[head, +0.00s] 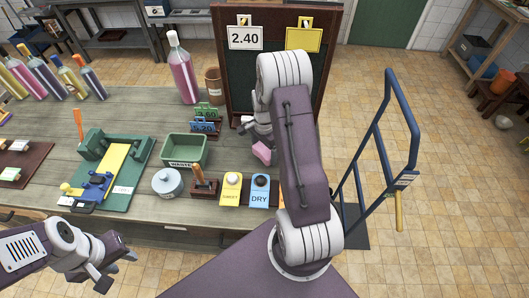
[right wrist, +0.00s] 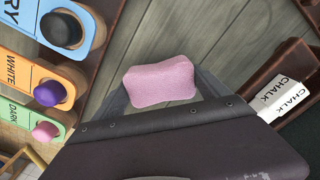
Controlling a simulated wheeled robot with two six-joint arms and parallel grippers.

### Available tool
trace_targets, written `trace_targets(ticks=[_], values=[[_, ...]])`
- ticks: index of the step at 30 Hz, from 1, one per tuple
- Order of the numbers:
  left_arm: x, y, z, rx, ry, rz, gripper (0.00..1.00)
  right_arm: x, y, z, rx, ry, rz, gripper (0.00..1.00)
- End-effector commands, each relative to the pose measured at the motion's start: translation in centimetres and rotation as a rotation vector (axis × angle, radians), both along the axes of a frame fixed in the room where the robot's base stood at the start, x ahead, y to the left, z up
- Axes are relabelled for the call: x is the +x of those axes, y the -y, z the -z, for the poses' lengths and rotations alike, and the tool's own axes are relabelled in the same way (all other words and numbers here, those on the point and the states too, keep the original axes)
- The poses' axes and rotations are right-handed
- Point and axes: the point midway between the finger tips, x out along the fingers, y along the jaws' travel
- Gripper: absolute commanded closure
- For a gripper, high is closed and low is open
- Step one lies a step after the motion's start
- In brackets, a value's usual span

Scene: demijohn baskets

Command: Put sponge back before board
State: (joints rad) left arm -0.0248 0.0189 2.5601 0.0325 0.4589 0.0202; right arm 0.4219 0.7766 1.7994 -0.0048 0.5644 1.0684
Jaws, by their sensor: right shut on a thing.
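The pink sponge (right wrist: 160,80) is between the fingers of my right gripper (right wrist: 160,88), which is shut on it. In the head view the sponge (head: 262,153) shows just left of my right arm, above the table in front of the board. The dark board (head: 244,85) stands upright at the table's back right, with a 2.40 card and a yellow card at its top. My right arm hides part of it. My left gripper (head: 120,268) is open and empty, in front of the table's front edge at the lower left.
A chalk box (right wrist: 283,95) lies in a brown tray to the right in the wrist view. Labelled tags with knobs, including DRY (head: 261,192), line the front. A green waste bin (head: 185,150), a lidded pot (head: 167,183) and a pink bottle (head: 183,75) stand left. A blue hand truck (head: 385,140) stands right.

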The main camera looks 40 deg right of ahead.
Motion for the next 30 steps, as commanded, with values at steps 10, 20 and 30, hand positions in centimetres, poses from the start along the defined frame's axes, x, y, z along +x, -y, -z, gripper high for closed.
trace_targets(ticks=[10,20,30], values=[[0.0,0.0,-0.4,0.0,0.0,0.0,0.64,0.0,0.0,1.9,-0.001,0.001,0.0,0.47],[0.0,0.0,-0.2,0.0,0.0,0.0,0.64,0.0,0.0,2.1,0.0,0.0,0.0,0.0],[0.0,0.0,0.1,0.0,0.0,0.0,0.64,0.1,0.1,-0.7,-0.002,0.006,0.0,0.0]])
